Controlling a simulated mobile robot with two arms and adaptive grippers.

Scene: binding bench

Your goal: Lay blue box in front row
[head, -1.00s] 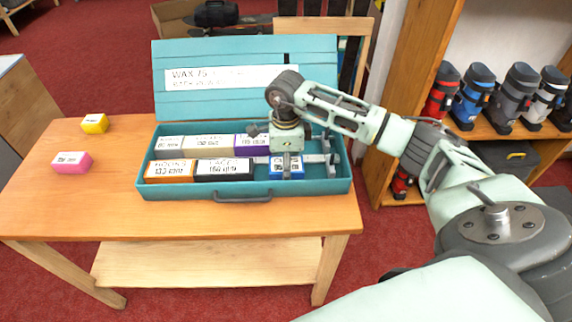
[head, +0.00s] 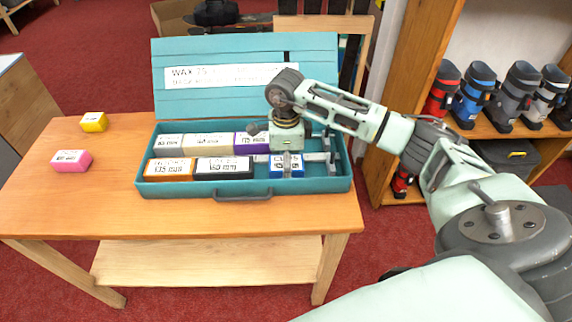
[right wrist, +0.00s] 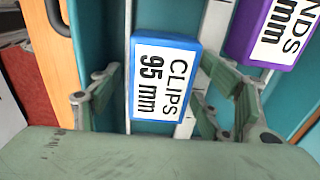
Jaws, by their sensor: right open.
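The blue box (head: 287,167) with a white label lies in the front row of the teal case (head: 160,189), to the right of the black box (head: 224,169). In the right wrist view the blue box (right wrist: 162,80) reads "CLIPS 95 mm". My right gripper (head: 287,160) is right over it. Its fingers (right wrist: 165,98) stand open on either side of the box, with gaps showing between pads and box. The box appears to rest on the case floor. My left gripper is not in view.
An orange box (head: 169,170) is at the left of the front row. Pink (head: 71,160) and yellow (head: 94,122) boxes lie on the bench to the left. The case's right end has free room.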

